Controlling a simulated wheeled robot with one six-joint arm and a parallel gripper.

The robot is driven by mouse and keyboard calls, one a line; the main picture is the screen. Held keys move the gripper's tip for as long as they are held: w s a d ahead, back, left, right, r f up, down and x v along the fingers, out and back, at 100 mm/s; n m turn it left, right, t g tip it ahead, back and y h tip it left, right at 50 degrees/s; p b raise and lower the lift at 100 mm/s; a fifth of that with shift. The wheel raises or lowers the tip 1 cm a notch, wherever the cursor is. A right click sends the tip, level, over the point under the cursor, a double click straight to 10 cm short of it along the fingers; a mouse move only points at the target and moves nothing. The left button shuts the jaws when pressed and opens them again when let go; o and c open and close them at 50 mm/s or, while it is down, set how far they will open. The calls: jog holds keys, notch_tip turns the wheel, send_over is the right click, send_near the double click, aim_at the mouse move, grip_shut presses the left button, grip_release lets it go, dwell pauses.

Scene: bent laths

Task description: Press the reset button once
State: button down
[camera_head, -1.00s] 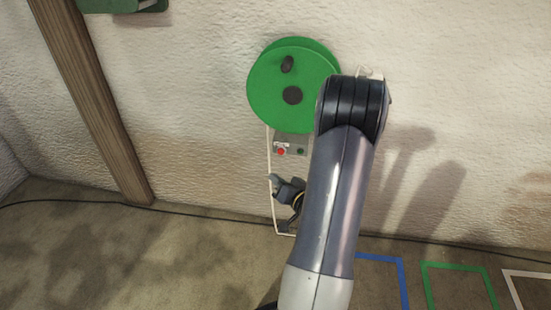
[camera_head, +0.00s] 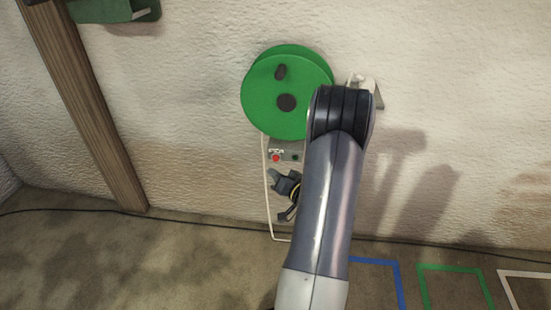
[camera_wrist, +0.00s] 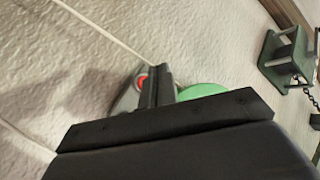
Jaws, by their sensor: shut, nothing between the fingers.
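The red button (camera_head: 276,157) sits on a small grey panel (camera_head: 286,149) on the wall, under the green reel. A white label with unreadable writing is just above it. A small dark green button (camera_head: 295,157) is to its right. In the wrist view the shut fingers (camera_wrist: 156,72) stand right beside the red button (camera_wrist: 143,83) and partly cover the panel. I cannot tell whether the fingertips touch anything.
The green reel (camera_head: 273,112) with dark knobs hangs directly above the panel. A white cord (camera_head: 267,200) runs down from it on the left. A wooden post (camera_head: 88,110) and a green bracket (camera_head: 105,12) are at left. Blue, green and white outlines mark the floor at right.

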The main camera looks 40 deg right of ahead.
jog(key=shift+w+d, duration=1.05)
jog(key=shift+d, duration=0.2)
jog(key=shift+w+d, duration=0.1)
jog(key=shift+d, duration=0.05)
dwell(1.1)
jog(key=shift+w+d, duration=0.2)
jog(key=shift+w+d+p, duration=0.3)
jog(key=shift+w+d, duration=0.05)
dwell(0.9)
jog(key=shift+s+a, duration=0.1)
jog(key=shift+s, duration=0.05)
jog(key=shift+s+a, duration=0.5)
jog(key=shift+a, duration=0.05)
jog(key=shift+s+a+b, duration=0.3)
jog(key=shift+s+a, duration=1.35)
jog(key=shift+a, duration=0.3)
